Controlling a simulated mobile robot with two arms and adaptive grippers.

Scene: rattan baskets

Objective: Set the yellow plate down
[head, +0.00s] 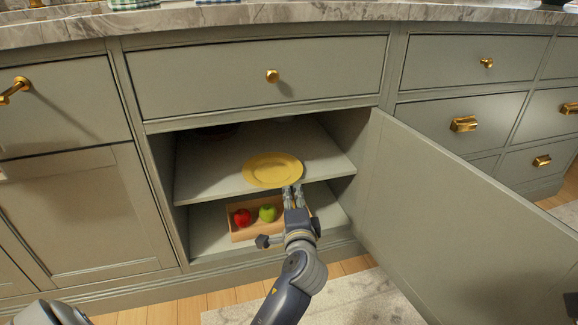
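The yellow plate (272,167) is level and face up at the front of the cabinet's upper shelf (210,182). I cannot tell whether its underside touches the shelf or hangs just above it. My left gripper (293,191) is at the plate's near rim, a little right of its middle, with its narrow fingers close together on the rim. The fingertips are small, and the plate hides part of them.
A wooden tray (237,236) on the lower shelf holds a red apple (242,217) and a green apple (268,212). The cabinet door (455,215) stands open at the right. The upper shelf has free room left and right. A dark round thing (212,131) sits deep inside.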

